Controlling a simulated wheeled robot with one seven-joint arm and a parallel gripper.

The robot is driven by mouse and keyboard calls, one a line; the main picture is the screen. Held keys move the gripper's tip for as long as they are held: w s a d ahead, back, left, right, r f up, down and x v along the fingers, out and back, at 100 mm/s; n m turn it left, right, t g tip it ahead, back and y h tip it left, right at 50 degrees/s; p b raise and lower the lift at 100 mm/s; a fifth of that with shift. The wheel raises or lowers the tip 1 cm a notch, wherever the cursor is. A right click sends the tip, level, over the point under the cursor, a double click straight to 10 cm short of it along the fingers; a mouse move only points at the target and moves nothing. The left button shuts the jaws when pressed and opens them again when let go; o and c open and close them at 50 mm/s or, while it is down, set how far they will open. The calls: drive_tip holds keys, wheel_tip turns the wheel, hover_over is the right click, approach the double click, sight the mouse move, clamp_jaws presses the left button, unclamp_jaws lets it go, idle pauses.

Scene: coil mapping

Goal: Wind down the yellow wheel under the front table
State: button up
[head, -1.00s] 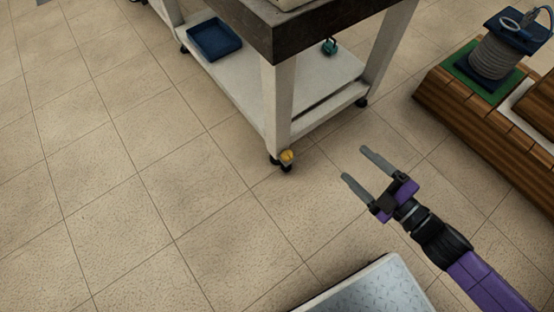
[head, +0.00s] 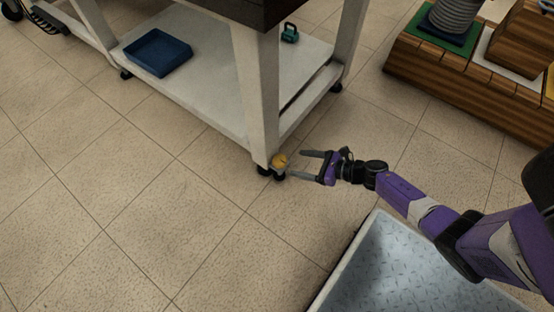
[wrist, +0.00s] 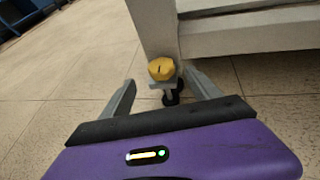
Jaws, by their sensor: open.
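The yellow wheel (head: 279,161) sits low at the foot of the near leg of the front table (head: 258,95), just above a black caster. In the wrist view the yellow wheel (wrist: 161,68) shows ahead, between the two finger lines, with a dark mark on its face and a grey bracket and black caster below it. My gripper (head: 300,164) is open and empty, fingers pointing left toward the wheel. In the wrist view its fingers (wrist: 160,90) spread to either side of the wheel. I cannot tell whether the fingertips touch anything.
A blue tray (head: 158,52) and a small teal object (head: 290,33) rest on the table's lower shelf. A wooden bench (head: 440,80) with a coil (head: 455,15) stands at the right. Tiled floor left of the table leg is clear.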

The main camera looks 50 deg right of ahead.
sight(281, 160)
drive_tip(key=b+x, duration=0.2)
drive_tip(key=x, duration=0.4)
drive_tip(key=shift+f+b, duration=0.15)
drive_tip(key=shift+b, duration=0.15)
drive_tip(key=shift+x, duration=0.85)
drive_tip(key=c, duration=1.4)
drive_tip(key=shift+o, duration=0.2)
drive_tip(key=shift+m+h, duration=0.4)
drive_tip(key=shift+h, duration=0.1)
drive_tip(key=shift+a+m+t+h, duration=0.15)
drive_tip(key=shift+m+t+h, duration=0.15)
drive_tip(key=shift+m+h, duration=1.05)
drive_tip(key=shift+h, duration=0.35)
drive_tip(key=shift+a+m+g+h, duration=0.25)
drive_tip(key=shift+m+g+h, duration=0.15)
drive_tip(key=shift+m+h, duration=1.05)
